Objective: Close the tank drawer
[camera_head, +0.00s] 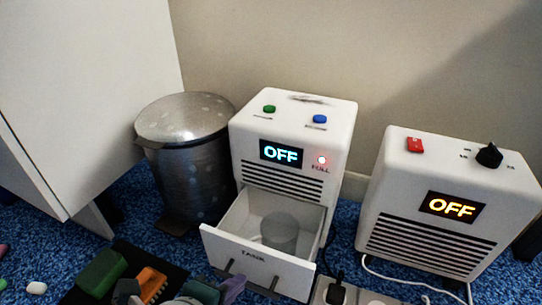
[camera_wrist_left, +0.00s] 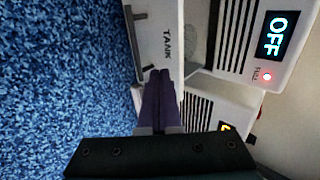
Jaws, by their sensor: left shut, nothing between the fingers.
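The tank drawer (camera_head: 258,262) of the white appliance with blue OFF display (camera_head: 336,133) is pulled out in the head view. Its front carries the word TANK and a dark handle, and a grey cylindrical cup (camera_head: 279,232) stands inside. My left gripper (camera_head: 235,288) is at the bottom edge, by the drawer front's lower left, its purple fingers shut and empty. In the left wrist view the fingers (camera_wrist_left: 159,78) point at the drawer front (camera_wrist_left: 167,28), close to the handle (camera_wrist_left: 137,45); I cannot tell whether they touch. My right gripper is out of view.
A metal pedal bin (camera_head: 190,165) stands left of the appliance. A second white appliance (camera_head: 400,190) with orange OFF display is at right. A power strip (camera_head: 350,292) with cables lies right of the drawer. A green block (camera_head: 101,272) and an orange piece (camera_head: 151,284) lie at lower left.

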